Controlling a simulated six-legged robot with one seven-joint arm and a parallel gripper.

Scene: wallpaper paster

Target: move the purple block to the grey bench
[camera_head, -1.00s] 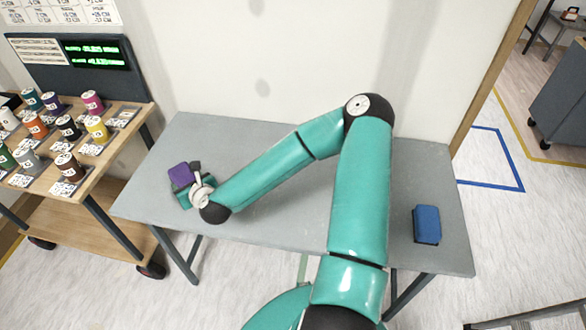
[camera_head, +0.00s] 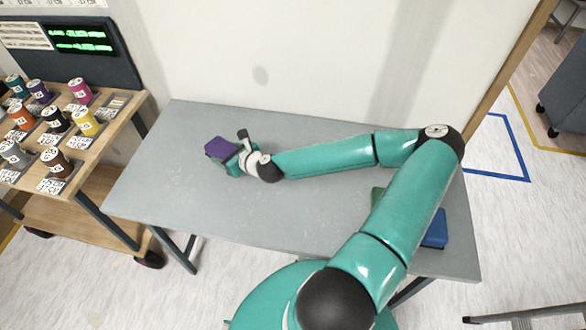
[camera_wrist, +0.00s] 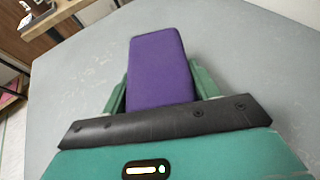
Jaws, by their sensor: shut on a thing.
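The purple block (camera_head: 221,149) is held in my gripper (camera_head: 236,160) over the left part of the grey bench (camera_head: 180,205). In the wrist view the purple block (camera_wrist: 160,70) lies between the two green fingers of my gripper (camera_wrist: 157,88), which touch its sides. The grey bench top (camera_wrist: 85,85) fills most of the background there. I cannot tell whether the block touches the bench or hangs a little above it.
A blue block (camera_head: 436,230) lies on the bench's right part, partly hidden by my arm. A wooden rack (camera_head: 75,160) with several coloured spools stands left of the bench. A wall runs behind the bench. The bench's left front is clear.

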